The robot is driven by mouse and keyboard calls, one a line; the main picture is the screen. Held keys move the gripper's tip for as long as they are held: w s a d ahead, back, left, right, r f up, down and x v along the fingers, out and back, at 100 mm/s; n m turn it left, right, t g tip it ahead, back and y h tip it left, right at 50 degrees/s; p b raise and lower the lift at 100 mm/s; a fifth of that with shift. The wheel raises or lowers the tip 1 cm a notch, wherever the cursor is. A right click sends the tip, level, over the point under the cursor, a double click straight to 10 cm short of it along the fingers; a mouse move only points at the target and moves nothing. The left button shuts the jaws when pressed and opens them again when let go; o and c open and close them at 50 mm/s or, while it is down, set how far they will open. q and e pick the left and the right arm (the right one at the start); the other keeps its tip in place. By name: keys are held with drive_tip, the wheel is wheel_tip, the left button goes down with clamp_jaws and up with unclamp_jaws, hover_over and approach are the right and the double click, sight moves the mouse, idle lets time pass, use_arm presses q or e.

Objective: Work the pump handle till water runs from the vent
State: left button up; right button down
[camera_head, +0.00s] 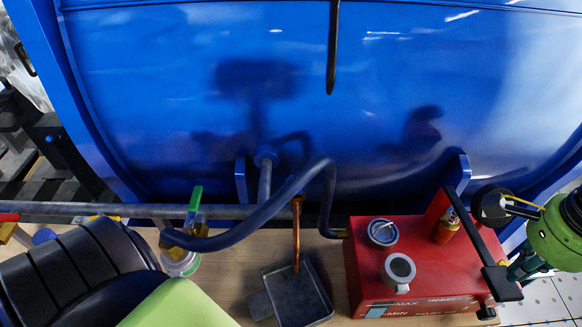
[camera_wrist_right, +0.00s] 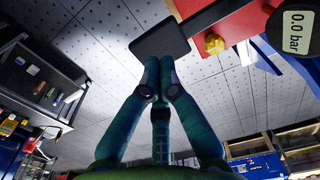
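The red hand pump (camera_head: 420,300) stands at the lower right of the head view, with MAX and MIN marks on its front. Its dark handle (camera_head: 472,238) slopes down to a flat black grip (camera_head: 501,284). The grip also shows in the right wrist view (camera_wrist_right: 160,38). My right gripper (camera_head: 522,268) is right beside the grip. Its green fingers (camera_wrist_right: 160,68) are drawn together at the grip's near edge; I cannot tell whether they touch it. A copper pipe (camera_head: 296,235) points down at a grey tray (camera_head: 322,318); no running water shows. My left gripper is not in view.
The pump's round gauge (camera_wrist_right: 298,30) reads 0.0 bar. A dark blue hose (camera_head: 270,215) loops left to a green-levered valve (camera_head: 195,200). A large blue casing (camera_head: 200,90) fills the back. Perforated floor (camera_head: 540,300) lies right of the pump.

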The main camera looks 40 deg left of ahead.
sight(501, 277)
drive_tip(key=f+b, duration=0.8)
drive_tip(key=shift+w+a+f, duration=0.15)
drive_tip(key=shift+w+a, duration=0.15)
drive_tip(key=shift+w, duration=0.05)
drive_tip(key=shift+r+p, duration=0.3)
drive_tip(key=shift+r, duration=0.2)
drive_tip(key=r+p, duration=0.1)
drive_tip(key=r, duration=0.1)
drive_tip(key=r+p, duration=0.1)
drive_tip(key=r, duration=0.2)
drive_tip(key=r+p, duration=0.1)
drive_tip(key=r, duration=0.1)
drive_tip(key=shift+s+d+r+p, duration=0.2)
drive_tip(key=shift+s+d+p, duration=0.1)
drive_tip(key=shift+s+p, duration=0.1)
drive_tip(key=shift+w+f, duration=0.1)
wheel_tip(501, 277, up, 5)
drive_tip(key=p, duration=0.2)
drive_tip(key=shift+p, duration=0.3)
